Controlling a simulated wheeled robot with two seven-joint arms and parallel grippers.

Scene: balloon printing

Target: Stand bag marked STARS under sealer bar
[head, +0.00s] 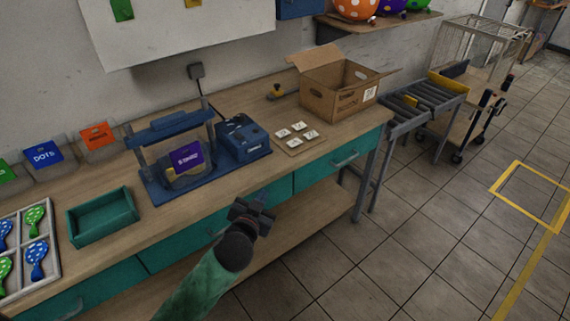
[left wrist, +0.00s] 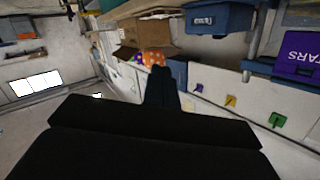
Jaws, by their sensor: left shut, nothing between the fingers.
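The bag marked STARS (head: 188,168), with a purple label, stands upright on the base of the blue sealer (head: 156,183). It is below the sealer bar (head: 163,126), between the two posts; I cannot tell its exact depth under the bar. The purple STARS label (left wrist: 297,62) also shows at the right edge of the left wrist view. My left gripper (head: 257,203) is shut and empty, apart from the bag, to its right and nearer, by the table's front edge. The fingers (left wrist: 162,90) look closed in the left wrist view. My right gripper is not in view.
A blue machine (head: 242,139) stands right of the sealer. A small board with white cards (head: 297,137) and an open carton (head: 340,88) are farther right. A green tray (head: 102,216), a divided balloon tray (head: 53,262) and labelled bins (head: 98,138) are on the left.

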